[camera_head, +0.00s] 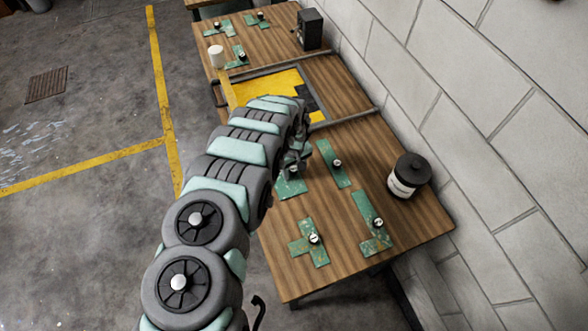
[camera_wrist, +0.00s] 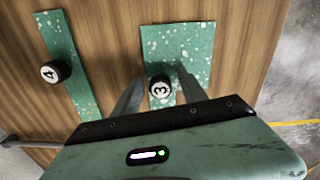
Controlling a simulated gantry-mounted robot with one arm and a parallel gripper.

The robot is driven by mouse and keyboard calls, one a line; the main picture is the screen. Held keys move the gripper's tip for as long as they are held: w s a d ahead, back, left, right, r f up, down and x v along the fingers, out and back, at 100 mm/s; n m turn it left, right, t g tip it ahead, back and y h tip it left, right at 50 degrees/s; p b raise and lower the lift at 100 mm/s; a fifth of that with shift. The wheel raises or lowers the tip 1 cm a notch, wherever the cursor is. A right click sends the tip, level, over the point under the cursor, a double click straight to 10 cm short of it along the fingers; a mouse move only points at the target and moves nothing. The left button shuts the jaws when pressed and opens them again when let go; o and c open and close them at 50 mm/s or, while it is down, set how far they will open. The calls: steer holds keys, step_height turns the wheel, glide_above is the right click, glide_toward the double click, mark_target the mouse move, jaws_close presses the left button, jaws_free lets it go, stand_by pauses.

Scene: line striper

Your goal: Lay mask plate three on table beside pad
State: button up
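Mask plate three is a green speckled rectangle with a black knob marked 3; it lies flat on the wooden table in the wrist view (camera_wrist: 186,42), and its near part shows in the head view (camera_head: 291,189). My gripper (camera_wrist: 160,76) is over it, one finger on each side of the knob (camera_wrist: 160,88), with a narrow gap visible. In the head view my gripper (camera_head: 294,166) partly hides the plate. The yellow and black pad (camera_head: 282,86) lies beyond it, between two rails and partly behind my arm.
Plate four (camera_head: 334,163) lies close to the right of plate three. A cross-shaped plate (camera_head: 310,243) and an L-shaped plate (camera_head: 371,222) lie nearer. A black-lidded jar (camera_head: 408,176) stands by the wall. Several plates, a white cup (camera_head: 216,56) and a dark box (camera_head: 310,29) are at the far end.

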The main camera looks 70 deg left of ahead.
mark_target(293, 170)
step_height(293, 170, up, 12)
steer(key=shift+s+r, duration=0.15)
steer(key=shift+r, duration=0.05)
stand_by(0.7)
steer(key=shift+f, duration=0.1)
